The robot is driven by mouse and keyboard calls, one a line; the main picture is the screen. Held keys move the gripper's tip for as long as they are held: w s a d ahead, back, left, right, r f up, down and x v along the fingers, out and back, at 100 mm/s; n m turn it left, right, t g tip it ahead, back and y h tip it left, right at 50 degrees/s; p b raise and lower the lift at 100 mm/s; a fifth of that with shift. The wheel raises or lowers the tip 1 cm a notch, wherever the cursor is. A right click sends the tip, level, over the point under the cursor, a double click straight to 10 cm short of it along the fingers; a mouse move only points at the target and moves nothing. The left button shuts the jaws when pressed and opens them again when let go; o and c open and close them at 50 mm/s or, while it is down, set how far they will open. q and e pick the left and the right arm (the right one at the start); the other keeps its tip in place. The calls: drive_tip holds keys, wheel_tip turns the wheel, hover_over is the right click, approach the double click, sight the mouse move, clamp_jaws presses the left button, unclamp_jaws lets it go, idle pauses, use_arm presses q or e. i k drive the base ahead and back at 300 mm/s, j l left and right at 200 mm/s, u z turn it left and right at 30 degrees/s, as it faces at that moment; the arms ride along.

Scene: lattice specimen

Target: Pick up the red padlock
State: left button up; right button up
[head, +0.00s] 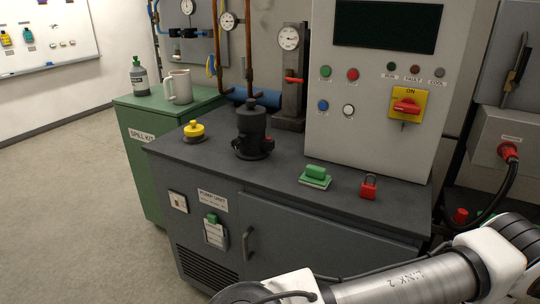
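The red padlock (368,188) stands on the dark grey top of the pump unit cabinet (215,165), near its front right. Its body is red and its shackle points up. It is apart from the things around it. My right arm comes in from the lower right and crosses below the cabinet top, in front of the cabinet doors. Neither of my grippers shows in the head view.
A green block on a pale base (315,177) sits just left of the padlock. A control panel (374,130) with a red switch on yellow (407,106) rises behind it. A black pump fitting (252,130) and yellow knob (194,131) stand further left.

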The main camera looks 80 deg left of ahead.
sight(368, 191)
drive_tip(key=u, duration=1.85)
drive_tip(key=j, duration=0.35)
drive_tip(key=k+j+z, duration=0.1)
drive_tip(key=j, duration=0.3)
drive_tip(key=k, duration=0.05)
